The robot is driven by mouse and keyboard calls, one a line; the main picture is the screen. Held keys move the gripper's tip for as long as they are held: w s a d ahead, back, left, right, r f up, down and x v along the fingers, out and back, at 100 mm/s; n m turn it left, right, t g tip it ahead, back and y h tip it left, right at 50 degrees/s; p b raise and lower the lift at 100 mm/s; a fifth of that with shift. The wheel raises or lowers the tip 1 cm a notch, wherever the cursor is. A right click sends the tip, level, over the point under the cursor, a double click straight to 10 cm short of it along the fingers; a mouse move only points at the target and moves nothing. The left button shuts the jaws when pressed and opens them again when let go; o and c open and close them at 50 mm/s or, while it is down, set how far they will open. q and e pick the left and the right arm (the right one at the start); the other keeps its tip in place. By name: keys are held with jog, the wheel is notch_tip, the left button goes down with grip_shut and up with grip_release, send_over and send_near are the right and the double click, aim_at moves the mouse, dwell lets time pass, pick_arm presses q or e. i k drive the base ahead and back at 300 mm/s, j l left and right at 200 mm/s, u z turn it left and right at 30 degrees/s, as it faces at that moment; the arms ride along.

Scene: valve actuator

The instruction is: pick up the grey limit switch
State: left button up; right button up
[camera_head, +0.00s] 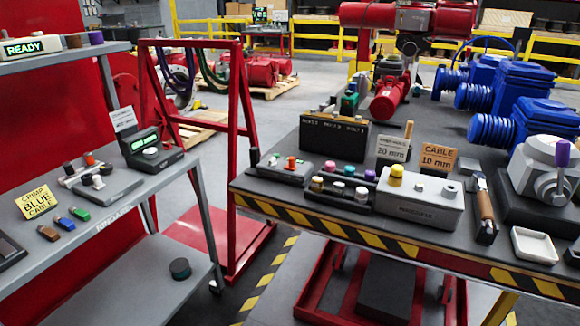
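Neither of my grippers shows in the head view. I cannot tell for certain which thing is the grey limit switch. A light grey box (423,207) with a yellow knob on top sits near the front edge of the dark workbench (270,190). A rounded light grey housing (530,165) with a purple-topped lever stands on a dark base at the bench's right. A small grey block with a dark knob (98,182) lies on the left grey cart (150,185).
A rack of coloured knobs (340,192), a brush-like tool (485,209) and a white tray (534,245) line the bench's front. Blue ribbed actuators (490,130) stand behind. A red frame (234,150) stands between cart and bench, with floor between them.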

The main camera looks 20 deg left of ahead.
aim_at(300, 179)
jog(key=i+j, duration=0.2)
jog(key=j, duration=0.2)
jog(key=i+j, duration=0.45)
jog(key=j, duration=0.3)
jog(key=i+j, duration=0.25)
jog(key=j, duration=0.15)
jog(key=i+j, duration=0.2)
jog(key=j, duration=0.2)
